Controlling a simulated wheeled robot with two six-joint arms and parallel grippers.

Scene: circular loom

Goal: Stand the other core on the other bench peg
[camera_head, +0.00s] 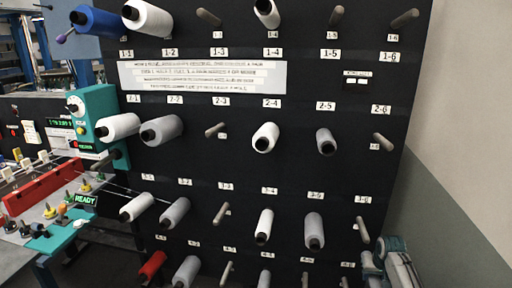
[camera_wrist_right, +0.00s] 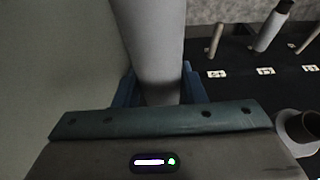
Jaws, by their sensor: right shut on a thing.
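My right gripper (camera_wrist_right: 158,92) is shut on a pale grey cylinder (camera_wrist_right: 152,35), with a blue finger on each side of it. The cylinder runs out of the top of the right wrist view, so its ends are hidden. I cannot tell whether it is a bare core or a wound spool. In the head view my right gripper (camera_head: 372,264) is low at the right, by the rack's lower right edge, and the cylinder is not clear there. The bench (camera_head: 28,250) is at the far left, away from this gripper. I cannot make out its pegs for sure. My left gripper is out of view.
A black rack (camera_head: 200,185) with numbered pegs holds white, grey, blue and red spools. Pegs such as 2-3 (camera_head: 215,130) are bare. A teal unit (camera_head: 92,115) and a "READY" display (camera_head: 86,200) stand at the bench. A plain wall (camera_head: 460,120) is at the right.

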